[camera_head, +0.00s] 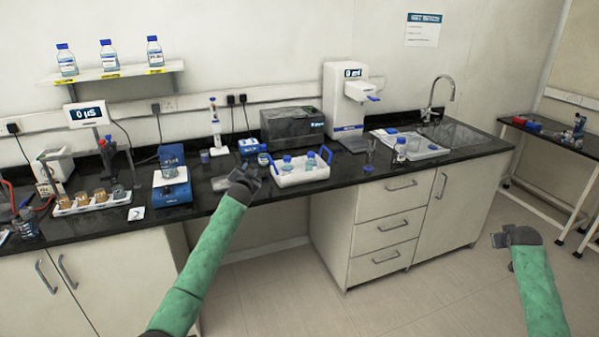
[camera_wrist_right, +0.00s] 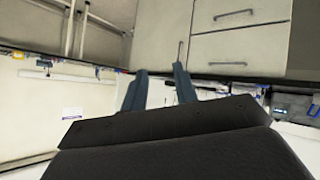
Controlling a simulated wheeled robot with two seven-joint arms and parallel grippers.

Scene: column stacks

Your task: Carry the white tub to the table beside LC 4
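The white tub (camera_head: 302,178) stands on the black bench top, with blue handles at its ends and several blue-capped bottles inside. My left gripper (camera_head: 246,174) is just left of the tub, close to its left end. I cannot tell whether it touches the tub or whether its fingers are open. My right gripper (camera_head: 502,238) is over the floor at the right, away from the bench. In the right wrist view its two fingers (camera_wrist_right: 160,88) are apart with nothing between them. I cannot read an LC 4 label anywhere.
A dark side table (camera_head: 546,133) with a red-and-blue item stands at the far right. A grey box instrument (camera_head: 292,127) is behind the tub. A white dispenser (camera_head: 344,105) and a tray with bottles (camera_head: 425,150) are to its right. The floor (camera_head: 440,290) before the bench is clear.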

